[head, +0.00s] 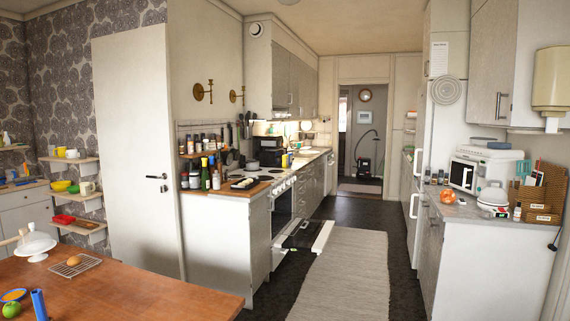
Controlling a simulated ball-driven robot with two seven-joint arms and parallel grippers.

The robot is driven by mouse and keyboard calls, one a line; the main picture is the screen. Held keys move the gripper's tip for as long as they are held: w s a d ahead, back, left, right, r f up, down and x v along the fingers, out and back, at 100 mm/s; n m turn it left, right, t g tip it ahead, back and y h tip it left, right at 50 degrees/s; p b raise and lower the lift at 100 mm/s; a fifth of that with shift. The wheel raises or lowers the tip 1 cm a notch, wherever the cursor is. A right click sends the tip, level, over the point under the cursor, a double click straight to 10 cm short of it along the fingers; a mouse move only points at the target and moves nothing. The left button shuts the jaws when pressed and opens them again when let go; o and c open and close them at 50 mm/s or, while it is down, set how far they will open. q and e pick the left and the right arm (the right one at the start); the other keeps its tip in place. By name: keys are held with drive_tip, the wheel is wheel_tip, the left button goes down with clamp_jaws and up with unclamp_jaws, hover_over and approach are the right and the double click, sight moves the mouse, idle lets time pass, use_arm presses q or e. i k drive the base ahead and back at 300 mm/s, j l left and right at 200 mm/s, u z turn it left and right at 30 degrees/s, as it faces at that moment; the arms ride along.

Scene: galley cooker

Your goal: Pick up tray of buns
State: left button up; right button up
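No tray of buns can be made out for certain in the head view. On the table, a wire rack (66,267) holds one round brown item (73,261). Neither of my grippers is in view.
A wooden table (150,292) fills the front left. A white door (137,158) stands behind it. The grey runner (345,275) lies on open dark floor leading to a far doorway (361,140). A right counter (485,212) carries a white microwave (480,168).

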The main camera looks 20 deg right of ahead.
sight(246, 183)
drive_tip(key=i+l+z, duration=0.4)
drive_tip(key=i, duration=0.2)
drive_tip(key=i+z, duration=0.35)
drive_tip(key=i, duration=0.25)
drive_tip(key=i+z, duration=0.4)
drive_tip(key=i, duration=0.25)
drive_tip(key=i+u, duration=0.15)
drive_tip(key=i, duration=0.45)
drive_tip(key=i+u, duration=0.15)
drive_tip(key=i, duration=0.5)
drive_tip(key=i+l+u, duration=0.15)
drive_tip(key=i, duration=0.45)
drive_tip(key=i+j, duration=0.75)
drive_tip(key=i, duration=0.25)
